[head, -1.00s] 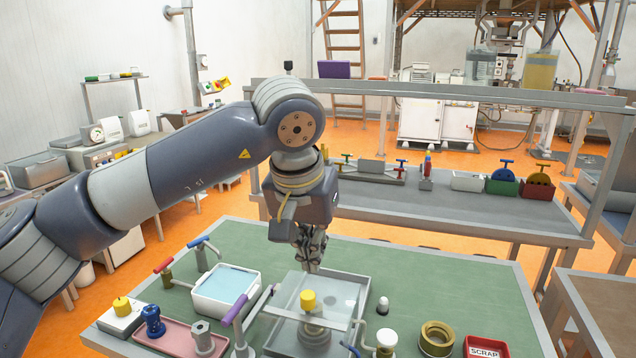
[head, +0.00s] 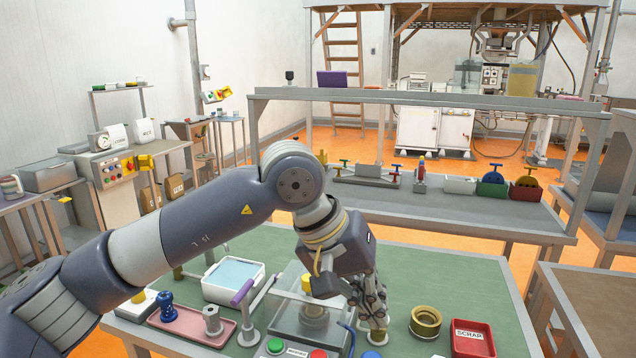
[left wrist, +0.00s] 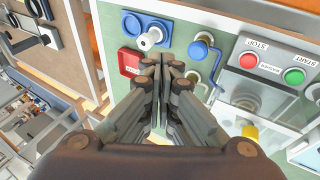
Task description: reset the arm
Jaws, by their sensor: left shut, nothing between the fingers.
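My left gripper (head: 378,322) points down over the right part of the green-topped table (head: 455,275), just right of the clear-covered unit (head: 292,318). Its fingers are together with nothing between them, and the left wrist view shows the closed fingertips (left wrist: 164,62) too. The gripper and wrist hide part of the clear-covered unit and the table behind it. My left arm reaches in from the left, bent at the elbow. My right gripper is not in view.
A brass ring (head: 425,321) and a red scrap tray (head: 472,337) lie right of the gripper. A white tray with blue contents (head: 233,280) and a pink tray (head: 188,327) stand left. A grey bench (head: 470,205) is behind. The table's back right is clear.

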